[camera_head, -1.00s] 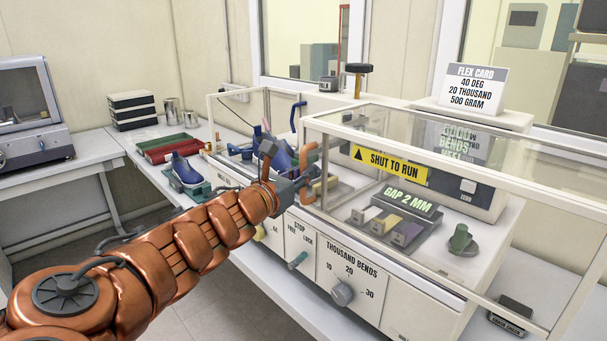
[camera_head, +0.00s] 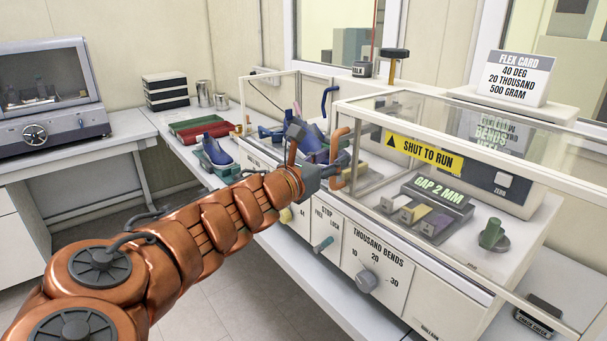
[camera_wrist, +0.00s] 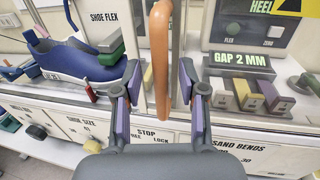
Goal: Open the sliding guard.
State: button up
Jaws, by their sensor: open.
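The sliding guard (camera_head: 480,120) is a clear box with pale rails and a yellow SHUT TO RUN label (camera_head: 424,154). It stands over the right part of the bench machine, around the GAP 2 MM display (camera_head: 440,190). Its orange upright handle (camera_head: 337,170) is at its left end. My gripper (camera_wrist: 158,90) is open, with one finger on each side of the handle, which also shows in the wrist view (camera_wrist: 160,50). Gaps show between the handle and both fingers. In the head view my wrist partly hides the fingertips.
A blue shoe (camera_wrist: 75,60) sits in the machine left of the handle. Another blue shoe (camera_head: 216,150) stands on the bench further left. The front panel has a STOP lever (camera_head: 323,245) and a bends knob (camera_head: 366,281). A FLEX CARD sign (camera_head: 517,77) stands behind.

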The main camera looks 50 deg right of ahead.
jog(key=a, duration=1)
jog(key=shift+w+a, duration=0.4)
dwell(0.6)
jog(key=s+a+f+m+y, duration=0.2)
jog(key=s+f+m+y, duration=0.15)
jog(key=f, duration=0.25)
jog(key=s+a+f+m+g+y, duration=0.1)
jog(key=s+a+f+m+y, duration=0.15)
jog(key=f+m, duration=0.2)
jog(key=s+a+f+m+y, duration=0.2)
jog(key=a+f+m+y, duration=0.1)
jog(key=f, duration=0.3)
jog(key=s+a+f+m+y, duration=0.1)
jog(key=a+f+m+y, duration=0.1)
jog(key=a, duration=0.7)
jog(key=s+a+f+m+y, duration=0.2)
jog(key=a+f+m+y, duration=0.1)
jog(key=a+y, duration=0.4)
jog(key=a+m, duration=0.1)
jog(key=a, duration=0.2)
jog(key=shift+d, duration=0.1)
